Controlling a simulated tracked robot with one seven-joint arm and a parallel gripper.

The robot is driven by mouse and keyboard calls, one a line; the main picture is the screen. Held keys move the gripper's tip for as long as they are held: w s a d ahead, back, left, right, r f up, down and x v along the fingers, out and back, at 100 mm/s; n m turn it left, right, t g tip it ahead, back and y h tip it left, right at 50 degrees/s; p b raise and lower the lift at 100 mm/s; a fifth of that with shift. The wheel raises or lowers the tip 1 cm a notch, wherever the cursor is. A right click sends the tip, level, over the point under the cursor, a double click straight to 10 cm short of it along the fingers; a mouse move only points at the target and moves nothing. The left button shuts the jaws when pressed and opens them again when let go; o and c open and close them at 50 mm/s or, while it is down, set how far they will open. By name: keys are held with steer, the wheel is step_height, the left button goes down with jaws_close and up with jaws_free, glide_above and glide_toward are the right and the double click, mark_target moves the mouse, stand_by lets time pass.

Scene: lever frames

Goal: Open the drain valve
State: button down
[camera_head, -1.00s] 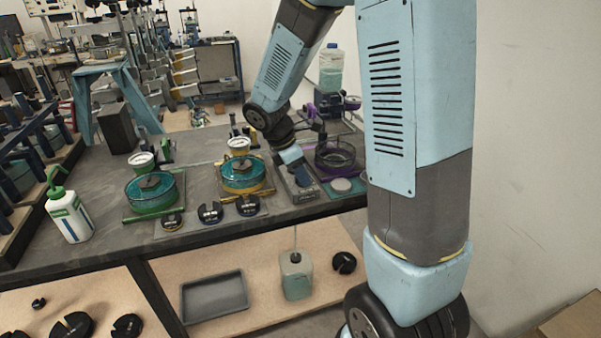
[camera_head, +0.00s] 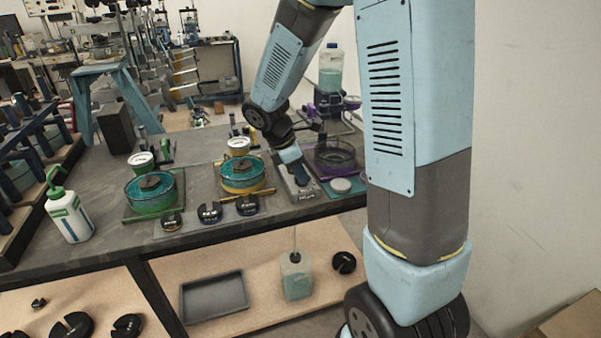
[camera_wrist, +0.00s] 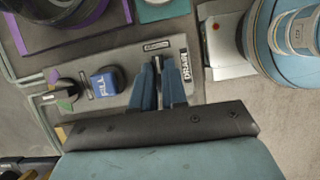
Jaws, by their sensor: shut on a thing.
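The drain valve's thin lever (camera_wrist: 158,64) stands on a grey valve panel (camera_wrist: 122,58), beside a white label reading DRAIN (camera_wrist: 184,64). My gripper (camera_wrist: 160,80) is shut on this lever, with a blue finger on each side of it. The fingers hide the lever's lower part, so I cannot tell its full angle. A blue FILL knob (camera_wrist: 103,82) sits on the same panel to the left. In the head view my gripper (camera_head: 301,181) reaches down to the panel (camera_head: 306,194) near the bench's front edge, and the lever is too small to make out.
A purple-framed clear basin (camera_head: 335,156) stands behind and right of the panel. A yellow-based dish with teal liquid (camera_head: 242,174) is close on the left. A bottle (camera_head: 331,68) stands behind. A jug (camera_head: 296,275) is on the shelf below.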

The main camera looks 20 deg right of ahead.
steer(key=m+g, duration=0.1)
steer(key=m, duration=0.3)
steer(key=m+g+y, duration=0.1)
steer(key=m, duration=0.2)
steer(key=shift+w+d+g, duration=0.1)
steer(key=shift+w+g, duration=0.15)
steer(key=shift+g, duration=0.05)
steer(key=m+y, duration=0.1)
steer(key=m, duration=0.2)
steer(key=shift+m+g, duration=0.3)
steer(key=shift+g, duration=0.1)
steer(key=shift+w+d+m+g+y, duration=0.15)
steer(key=shift+m+y, duration=0.2)
steer(key=shift+m, duration=0.6)
steer(key=shift+s+m+g+y, duration=0.15)
steer(key=shift+m+y, duration=0.2)
steer(key=shift+m, duration=0.6)
steer(key=shift+w, duration=0.1)
steer(key=c, duration=1.2)
jaws_free()
steer(key=shift+o, duration=0.2)
steer(key=v, duration=1.3)
steer(key=shift+w+r, duration=0.25)
